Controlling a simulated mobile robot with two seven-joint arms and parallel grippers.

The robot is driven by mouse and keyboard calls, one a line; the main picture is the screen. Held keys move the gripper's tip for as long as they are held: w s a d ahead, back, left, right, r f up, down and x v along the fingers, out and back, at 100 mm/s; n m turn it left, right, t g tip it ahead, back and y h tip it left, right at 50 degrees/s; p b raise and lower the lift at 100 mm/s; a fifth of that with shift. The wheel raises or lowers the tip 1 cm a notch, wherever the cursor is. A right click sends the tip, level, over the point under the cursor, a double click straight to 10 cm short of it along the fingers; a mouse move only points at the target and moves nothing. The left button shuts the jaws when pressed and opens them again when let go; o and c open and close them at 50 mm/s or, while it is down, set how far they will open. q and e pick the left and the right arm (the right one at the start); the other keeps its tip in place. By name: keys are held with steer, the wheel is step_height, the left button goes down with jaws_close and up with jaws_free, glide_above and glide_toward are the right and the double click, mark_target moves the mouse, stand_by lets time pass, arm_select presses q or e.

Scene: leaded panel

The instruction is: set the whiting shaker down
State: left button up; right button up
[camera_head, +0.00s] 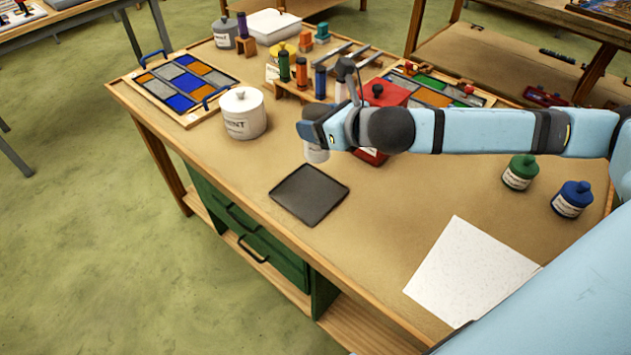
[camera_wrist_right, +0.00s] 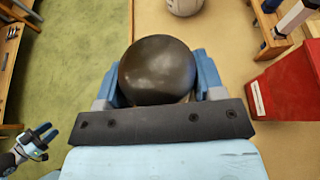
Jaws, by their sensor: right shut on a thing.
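My right gripper (camera_head: 322,128) is shut on the whiting shaker (camera_head: 316,154), whose pale lower body shows under the fingers in the head view. In the right wrist view the shaker's dark round top (camera_wrist_right: 158,70) sits between the two blue fingers. The shaker is upright or nearly so, above the table behind the dark square tray (camera_head: 309,194); the gap beneath it is hard to judge. The tray is empty. My left gripper (camera_wrist_right: 42,141) shows only in the right wrist view, off to the left over the floor, with its fingers apart and empty.
A white lidded pot (camera_head: 243,113) stands left of the shaker. A red box (camera_head: 387,93) is close behind the right gripper. A rack of tubes (camera_head: 290,85) stands further back. Green (camera_head: 520,172) and blue (camera_head: 573,199) jars and a white sheet (camera_head: 470,272) lie right. Table around the tray is clear.

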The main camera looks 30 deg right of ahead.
step_height(320, 180, down, 15)
steer(key=shift+r+b, duration=0.15)
steer(key=shift+b, duration=1)
steer(key=shift+f, duration=0.25)
steer(key=shift+f, duration=0.1)
steer(key=o, duration=1.1)
